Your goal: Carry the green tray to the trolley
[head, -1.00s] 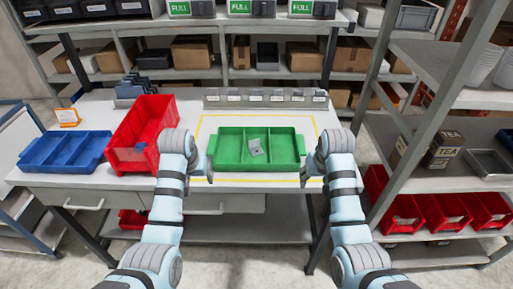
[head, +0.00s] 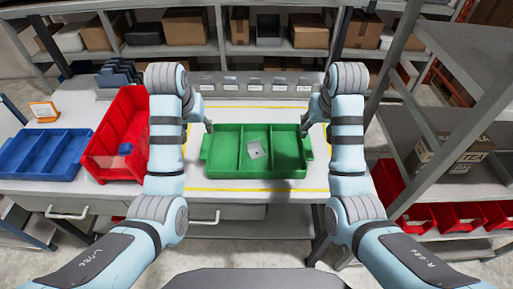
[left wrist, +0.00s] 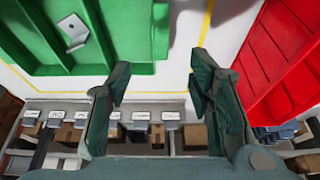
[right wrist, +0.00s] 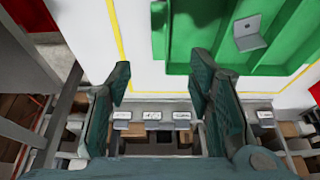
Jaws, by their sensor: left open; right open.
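The green tray (head: 250,174) lies flat on the table inside a yellow outline. It has three compartments, and a small grey piece (head: 255,149) lies in the middle one. My left gripper (head: 208,127) is open near the tray's far left corner; my right gripper (head: 304,130) is open near its far right corner. In the left wrist view, the tray's end handle (left wrist: 160,32) shows beyond the gap between the open fingers (left wrist: 158,85). In the right wrist view, the other handle (right wrist: 158,30) shows likewise beyond the fingers (right wrist: 160,85). I cannot clearly identify the trolley.
A red bin (head: 118,135) and a blue divided tray (head: 42,153) stand left of the green tray. A label rail (head: 255,87) runs behind it. A grey shelf rack with red bins (head: 445,218) stands close at the right. A blue-framed structure (head: 28,228) shows at far left.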

